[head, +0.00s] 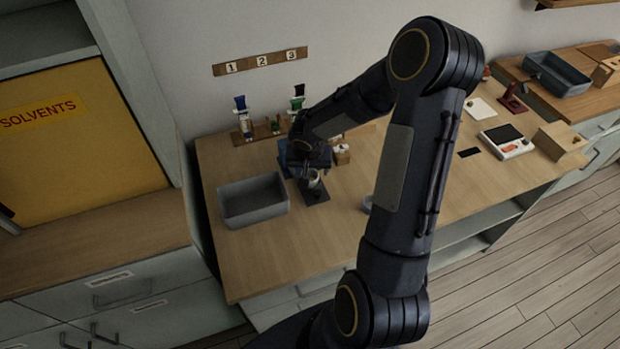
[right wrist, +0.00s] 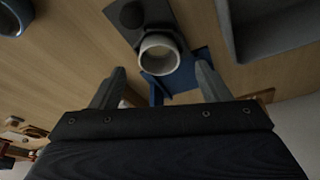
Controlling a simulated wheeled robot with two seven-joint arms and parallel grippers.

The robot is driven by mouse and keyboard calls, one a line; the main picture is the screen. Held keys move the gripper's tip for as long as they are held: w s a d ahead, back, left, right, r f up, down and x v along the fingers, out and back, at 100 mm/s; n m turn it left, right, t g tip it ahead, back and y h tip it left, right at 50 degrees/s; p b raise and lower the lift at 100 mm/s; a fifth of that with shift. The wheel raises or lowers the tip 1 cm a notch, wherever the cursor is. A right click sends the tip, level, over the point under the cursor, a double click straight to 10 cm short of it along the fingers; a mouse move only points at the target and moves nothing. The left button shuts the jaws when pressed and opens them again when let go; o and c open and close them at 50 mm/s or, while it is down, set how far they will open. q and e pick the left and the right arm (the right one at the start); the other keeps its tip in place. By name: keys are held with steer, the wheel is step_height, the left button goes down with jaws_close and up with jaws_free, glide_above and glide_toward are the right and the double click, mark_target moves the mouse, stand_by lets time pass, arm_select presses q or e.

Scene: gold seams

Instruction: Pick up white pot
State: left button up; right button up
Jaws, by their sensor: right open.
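The white pot (right wrist: 160,53) shows in the right wrist view as a round, open-topped cup with a pale rim. It sits by a dark grey mat (right wrist: 181,17) and a blue piece (right wrist: 186,80). In the head view, the pot (head: 315,181) is a small pale shape just below my right gripper (head: 312,172). My right gripper's two fingers (right wrist: 158,80) are apart, with the pot just beyond their tips and between their lines. Nothing is held between them. In the head view, my wrist hides part of the pot's surroundings. My left gripper is in neither view.
A grey bin (head: 253,220) stands left of the pot on the wooden bench (head: 290,258). A small wooden-and-white item (head: 342,153) is right of the gripper. The bench front is mostly clear.

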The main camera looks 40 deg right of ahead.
mark_target(310, 172)
steer(key=x, duration=0.3)
steer(key=shift+d+f, duration=0.15)
steer(key=shift+f, duration=0.2)
steer(key=c, duration=1.1)
steer(key=shift+o, duration=0.2)
steer(key=shift+w+r, duration=0.1)
steer(key=shift+r, duration=0.05)
